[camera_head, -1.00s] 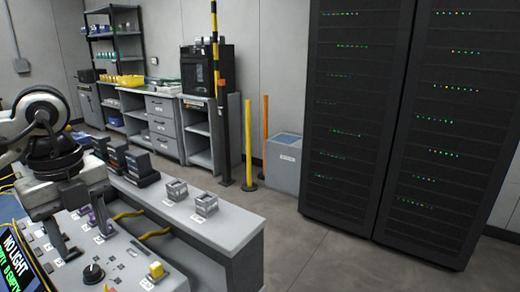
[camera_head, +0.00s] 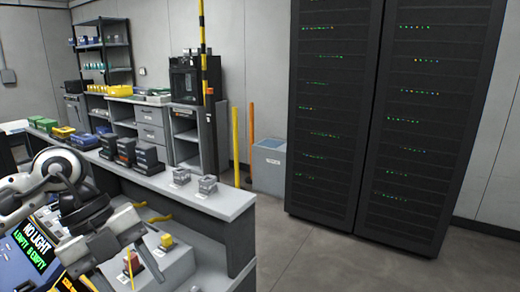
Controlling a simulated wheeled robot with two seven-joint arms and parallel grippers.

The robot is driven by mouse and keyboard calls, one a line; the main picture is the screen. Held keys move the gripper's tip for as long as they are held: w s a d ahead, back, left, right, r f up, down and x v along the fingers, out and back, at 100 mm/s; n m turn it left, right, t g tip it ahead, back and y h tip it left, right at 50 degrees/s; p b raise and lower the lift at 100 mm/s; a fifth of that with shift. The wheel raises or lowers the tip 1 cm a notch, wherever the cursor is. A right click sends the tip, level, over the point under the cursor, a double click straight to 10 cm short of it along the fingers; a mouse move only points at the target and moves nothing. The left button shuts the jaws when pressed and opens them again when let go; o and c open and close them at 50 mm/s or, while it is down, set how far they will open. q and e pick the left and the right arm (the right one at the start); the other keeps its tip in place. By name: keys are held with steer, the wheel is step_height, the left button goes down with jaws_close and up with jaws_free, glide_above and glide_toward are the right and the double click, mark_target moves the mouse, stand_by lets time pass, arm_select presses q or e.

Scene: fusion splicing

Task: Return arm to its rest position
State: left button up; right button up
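My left arm comes in from the left, and its gripper (camera_head: 126,270) hangs over the console at the lower left. Its two fingers look spread apart, with nothing seen held between them. My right gripper is out of view.
A grey bench (camera_head: 225,203) behind the console carries two small grey fixtures (camera_head: 207,185) and several dark boxes (camera_head: 147,158). A yellow post (camera_head: 236,145), a grey bin (camera_head: 269,165) and black server racks (camera_head: 330,120) stand beyond. The floor at right is clear.

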arm_select(q)
steer(key=s+d+r+n+t+h, duration=0.1)
steer(key=s+d+r+t+h, duration=0.1)
steer(key=d+h, duration=1.4)
steer(key=w+a+f+n+t+y, duration=0.25)
steer(key=f+n+t+y, duration=0.25)
steer(key=n+t, duration=0.35)
steer(key=w+a+f+n+t+y, duration=0.25)
steer(key=f+n+t+y, duration=0.2)
steer(key=n+t, duration=0.4)
steer(key=s+a+f+n+g+y, duration=0.2)
steer(key=s+f, duration=0.4)
steer(key=f, duration=0.5)
steer(key=s+a+f+n+g+y, duration=0.2)
steer(key=s+f+n+g+y, duration=0.3)
steer(key=f, duration=0.5)
steer(key=shift+s+a+f+g+y, duration=0.3)
steer(key=shift+s+f+y, duration=0.1)
steer(key=shift+y, duration=0.35)
steer(key=shift+d, duration=0.1)
